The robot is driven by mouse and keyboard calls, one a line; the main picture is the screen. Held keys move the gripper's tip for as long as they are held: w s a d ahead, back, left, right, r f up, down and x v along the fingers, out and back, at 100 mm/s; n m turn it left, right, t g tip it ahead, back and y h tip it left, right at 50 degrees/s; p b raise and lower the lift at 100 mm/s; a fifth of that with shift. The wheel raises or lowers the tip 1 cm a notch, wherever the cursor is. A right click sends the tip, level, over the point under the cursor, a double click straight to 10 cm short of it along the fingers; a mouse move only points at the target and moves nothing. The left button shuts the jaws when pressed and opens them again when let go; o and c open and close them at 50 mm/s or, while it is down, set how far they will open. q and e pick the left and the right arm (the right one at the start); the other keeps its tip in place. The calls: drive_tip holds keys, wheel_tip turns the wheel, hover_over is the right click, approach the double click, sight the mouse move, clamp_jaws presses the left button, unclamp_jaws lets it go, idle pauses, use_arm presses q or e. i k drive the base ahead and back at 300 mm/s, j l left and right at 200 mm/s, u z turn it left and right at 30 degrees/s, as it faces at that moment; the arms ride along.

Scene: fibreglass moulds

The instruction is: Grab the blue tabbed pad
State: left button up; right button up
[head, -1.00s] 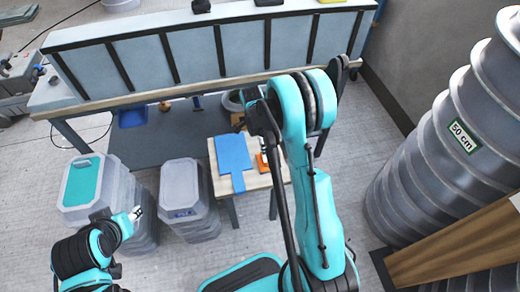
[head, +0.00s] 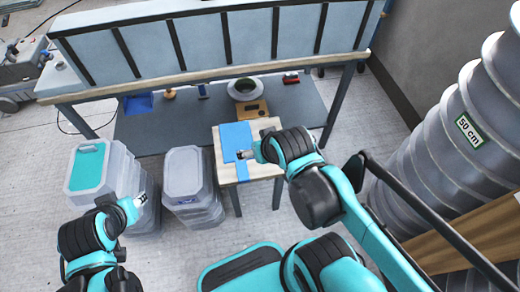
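The blue tabbed pad (head: 234,137) lies flat on a small wooden table (head: 264,168), its tab pointing toward me. My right gripper (head: 243,155) is at the pad's right edge, over or beside the start of the tab. Its fingers are too small to tell whether they are open or touch the pad. My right forearm covers the right part of the small table. My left gripper (head: 141,199) is at the left, beside the stacked grey bins and away from the pad; its fingers look apart and empty.
Stacked grey bins (head: 187,175) stand left of the small table, and another stack (head: 92,166) has a teal lid. A long workbench (head: 200,75) runs behind, with a ring-shaped item (head: 246,89) on the shelf below. Large ribbed grey moulds (head: 440,175) fill the right side.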

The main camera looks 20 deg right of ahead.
sight(235, 136)
drive_tip(key=k+z, duration=0.15)
drive_tip(key=z, duration=0.35)
drive_tip(key=k+l+z, duration=0.1)
drive_tip(key=z, duration=0.4)
drive_tip(key=k+l+z, duration=0.2)
drive_tip(key=z, duration=0.3)
